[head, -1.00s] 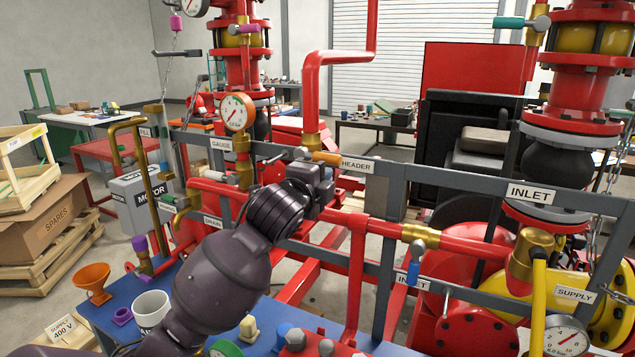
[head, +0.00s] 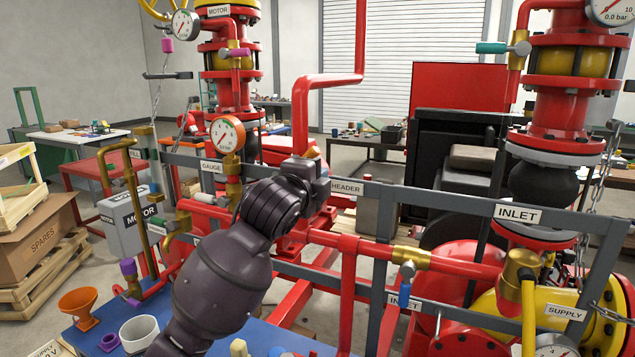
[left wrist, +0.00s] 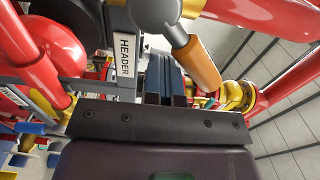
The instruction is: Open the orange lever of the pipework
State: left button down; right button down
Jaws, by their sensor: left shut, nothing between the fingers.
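The orange lever (left wrist: 197,62) shows in the left wrist view as an orange grip on a short metal stem. It slants down and right from a round grey hub (left wrist: 155,10). In the head view the lever is hidden behind my left gripper (head: 318,178), which is up at the pipework beside the HEADER label (head: 347,187). In the left wrist view the dark fingers of my left gripper (left wrist: 165,78) are shut and empty, just left of the orange grip. I cannot tell whether they touch it. My right gripper is not in view.
A grey frame rail (head: 450,204) runs across the skid, close to my left gripper. A red pipe (head: 301,110) rises just behind it. A blue-handled valve (head: 407,270) sits lower right. The blue bench (head: 205,345) holds an orange funnel (head: 82,302) and a white cup (head: 145,333).

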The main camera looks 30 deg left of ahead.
pick_arm(q)
jog(key=shift+a+r, duration=0.3)
jog(key=shift+r, duration=0.3)
jog(key=shift+a+r, duration=0.25)
jog(key=shift+r, duration=0.3)
jog(key=shift+a+r, duration=0.7)
jog(key=shift+a, duration=0.15)
jog(key=shift+s+d, duration=0.1)
jog(key=shift+d, duration=0.6)
jog(key=s, duration=0.9)
jog(key=shift+d, duration=0.2)
jog(key=shift+w, duration=0.1)
jog(key=shift+f, duration=0.1)
